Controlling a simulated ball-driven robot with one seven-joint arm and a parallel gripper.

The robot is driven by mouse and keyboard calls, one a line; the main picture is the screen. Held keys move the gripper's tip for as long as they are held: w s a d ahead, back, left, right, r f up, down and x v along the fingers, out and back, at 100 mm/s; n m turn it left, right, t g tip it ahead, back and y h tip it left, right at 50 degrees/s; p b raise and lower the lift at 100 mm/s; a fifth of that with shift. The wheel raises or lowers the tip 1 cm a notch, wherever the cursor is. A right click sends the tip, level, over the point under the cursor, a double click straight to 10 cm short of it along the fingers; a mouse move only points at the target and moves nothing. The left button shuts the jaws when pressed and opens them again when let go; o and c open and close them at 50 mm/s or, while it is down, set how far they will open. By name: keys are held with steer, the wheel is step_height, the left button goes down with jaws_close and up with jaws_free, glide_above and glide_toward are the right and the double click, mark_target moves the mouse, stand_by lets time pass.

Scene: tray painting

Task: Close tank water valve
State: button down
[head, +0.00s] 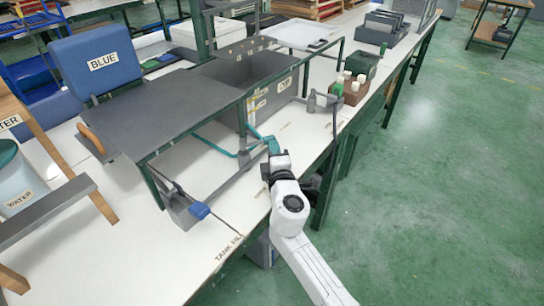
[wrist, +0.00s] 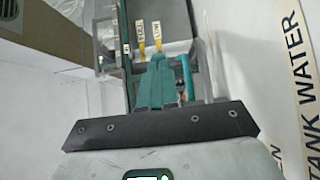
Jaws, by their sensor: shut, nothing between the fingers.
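My gripper (head: 272,146) is at the front edge of the white bench, beside the grey tank (head: 262,85). Its teal fingers are together and empty in the wrist view (wrist: 157,84). A teal pipe (head: 228,153) runs along the bench from the left toward my fingers. In the wrist view a curved teal piece (wrist: 187,76) stands just right of the fingers; I cannot tell if they touch. A printed TANK WATER label (wrist: 300,75) lies to the right there. The valve handle's position is not clear, as my gripper covers that area.
A blue-handled lever (head: 199,211) sits at the bench front by a TANK FILL label (head: 228,248). The dark panel (head: 165,112) overhangs the left. Green floor to the right is open.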

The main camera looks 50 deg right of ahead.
mark_target(271, 137)
steer(key=shift+w+d, duration=0.15)
steer(key=shift+d, duration=0.15)
steer(key=shift+w+d+n+t+y, duration=0.35)
steer(key=shift+d+n+t+y, duration=0.1)
steer(key=shift+n+t+y, duration=0.45)
steer(key=shift+x, duration=1.3)
steer(key=shift+w+d, duration=0.2)
steer(key=shift+d, duration=0.05)
steer(key=shift+w, duration=0.15)
